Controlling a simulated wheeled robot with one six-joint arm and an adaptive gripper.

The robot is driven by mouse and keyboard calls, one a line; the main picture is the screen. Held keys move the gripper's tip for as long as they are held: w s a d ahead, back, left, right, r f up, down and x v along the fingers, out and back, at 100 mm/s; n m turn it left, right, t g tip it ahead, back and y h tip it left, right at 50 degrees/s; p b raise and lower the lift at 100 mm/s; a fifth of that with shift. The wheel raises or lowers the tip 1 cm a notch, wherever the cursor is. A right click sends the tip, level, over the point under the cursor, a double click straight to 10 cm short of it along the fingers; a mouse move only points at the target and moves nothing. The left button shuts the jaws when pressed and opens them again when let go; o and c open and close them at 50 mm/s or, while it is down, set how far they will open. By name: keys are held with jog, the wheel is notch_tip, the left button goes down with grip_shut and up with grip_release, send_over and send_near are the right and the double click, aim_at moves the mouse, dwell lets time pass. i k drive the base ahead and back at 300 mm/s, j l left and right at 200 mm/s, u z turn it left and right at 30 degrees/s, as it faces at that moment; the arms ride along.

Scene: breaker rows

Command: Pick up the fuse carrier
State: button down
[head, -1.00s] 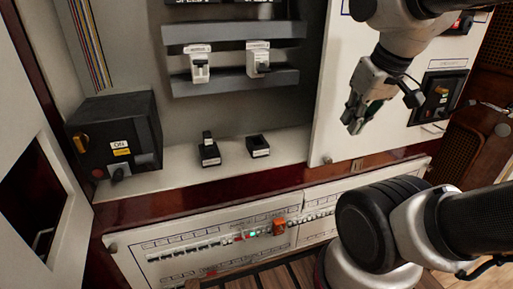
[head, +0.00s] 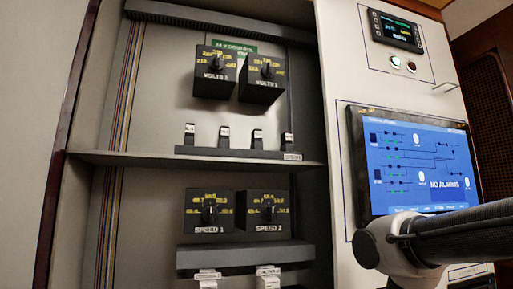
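My gripper is out of the head view; only part of my arm shows at the lower right. Several small dark upright pieces with pale labels, one of them (head: 224,135), stand along a dark strip (head: 235,153) on the cabinet's upper shelf. I cannot tell whether any of them is the fuse carrier. The low ledge with two small black pieces, seen earlier, is out of view now.
Two black VOLTS switches (head: 215,72) hang above the shelf (head: 110,158). Below it are the SPEED 1 (head: 209,212) and SPEED 2 (head: 264,212) switches. White breaker tops (head: 207,275) show at the bottom.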

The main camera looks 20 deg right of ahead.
aim_at(258, 142)
jog(key=k+z, duration=0.15)
jog(key=z, duration=0.2)
jog(key=k+z, duration=0.2)
jog(key=z, duration=0.15)
jog(key=k+z, duration=0.15)
jog(key=z, duration=0.2)
